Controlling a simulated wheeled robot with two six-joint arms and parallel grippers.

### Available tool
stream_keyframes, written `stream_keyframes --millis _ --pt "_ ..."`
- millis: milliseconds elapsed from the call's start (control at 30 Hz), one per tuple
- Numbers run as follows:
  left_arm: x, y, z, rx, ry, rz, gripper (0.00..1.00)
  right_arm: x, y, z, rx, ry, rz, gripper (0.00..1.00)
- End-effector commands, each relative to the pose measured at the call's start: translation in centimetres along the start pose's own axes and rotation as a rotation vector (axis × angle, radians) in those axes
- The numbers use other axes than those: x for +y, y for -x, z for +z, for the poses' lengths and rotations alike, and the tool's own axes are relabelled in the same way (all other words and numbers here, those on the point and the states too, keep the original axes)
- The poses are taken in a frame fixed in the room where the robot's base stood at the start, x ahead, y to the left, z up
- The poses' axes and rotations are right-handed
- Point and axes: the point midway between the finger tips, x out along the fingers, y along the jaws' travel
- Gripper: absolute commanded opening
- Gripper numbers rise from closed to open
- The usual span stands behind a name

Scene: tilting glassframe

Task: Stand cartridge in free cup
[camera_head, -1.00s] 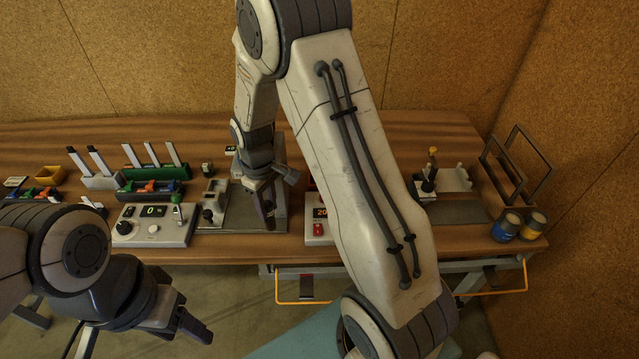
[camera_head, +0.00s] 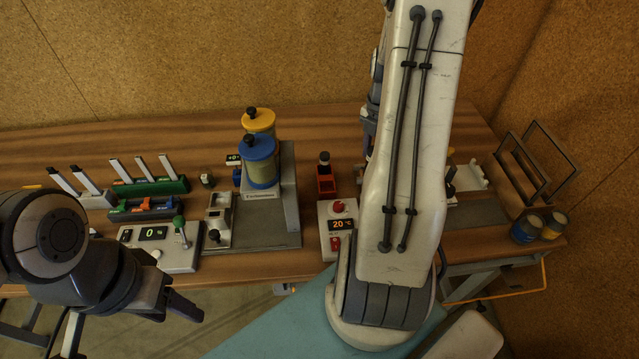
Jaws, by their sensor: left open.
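I cannot tell for sure which thing is the cartridge or which is the free cup. My left gripper (camera_head: 186,307) is open and empty in front of the table, low at the left. My right wrist shows behind the right arm's big white link; that link hides the right gripper and the bench behind it.
A green rack (camera_head: 150,187) holds white sticks. Blue and yellow tins (camera_head: 525,230) and a dark frame rack (camera_head: 525,175) are at right.

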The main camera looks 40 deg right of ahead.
Motion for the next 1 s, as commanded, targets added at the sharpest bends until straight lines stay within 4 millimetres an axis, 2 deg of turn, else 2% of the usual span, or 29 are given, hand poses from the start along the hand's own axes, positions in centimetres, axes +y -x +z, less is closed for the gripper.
stream_keyframes --millis 67,167,400,600,833,1000 --pt "0.0 0.2 0.0 0.000 0.000 0.000 0.56 -0.1 0.0 0.1 0.001 0.022 -0.001 0.00" --pt "0.1 0.8 0.0 0.000 0.000 0.000 0.56 0.9 -0.7 -0.5 0.003 0.035 -0.002 0.00" --pt "0.2 2.9 -0.1 0.000 -0.001 0.000 0.56 5.7 -3.8 -3.1 0.004 0.036 -0.004 0.00" --pt "0.3 4.0 -0.2 0.000 -0.003 0.000 0.56 9.0 -6.0 -4.7 0.001 0.033 -0.002 0.00" --pt "0.3 4.7 -0.2 0.000 -0.005 0.000 0.56 9.9 -7.5 -5.2 0.002 0.029 -0.002 0.00" --pt "0.4 5.8 -0.3 0.000 -0.007 0.000 0.56 9.9 -9.7 -5.2 0.002 0.029 -0.003 0.00"
